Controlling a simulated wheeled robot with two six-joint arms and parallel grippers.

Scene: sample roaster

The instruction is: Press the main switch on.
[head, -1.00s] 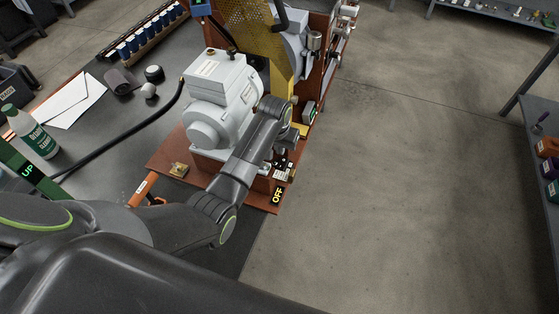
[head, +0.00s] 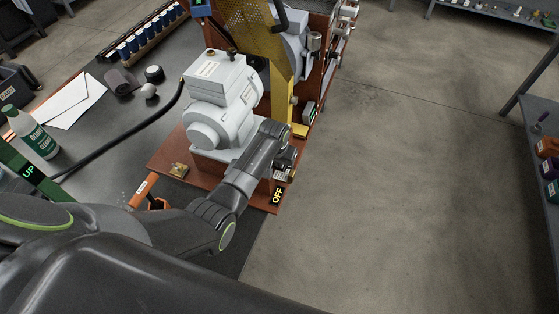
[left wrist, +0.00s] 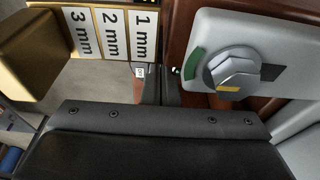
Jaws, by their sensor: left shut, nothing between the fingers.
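A sign reading OFF (head: 277,195) glows yellow at the near right corner of the red-brown machine base (head: 220,190). A small white label (head: 283,174) sits just behind it. My left gripper (head: 286,160) is shut and empty, close above that corner; the head view does not show clearly whether it touches anything. I cannot make out the main switch itself; the gripper and wrist cover part of that area. In the left wrist view the shut fingers (left wrist: 159,88) point between a grey plate with a rotary knob (left wrist: 232,72) and a brass-coloured block. My right gripper is not in view.
The grey motor (head: 220,100) stands left of my left wrist, with a yellow guard (head: 283,85) behind. Labels reading 1 mm, 2 mm and 3 mm (left wrist: 113,33) are by the fingers. An orange-handled tool (head: 143,189) lies near my forearm. Open floor is to the right.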

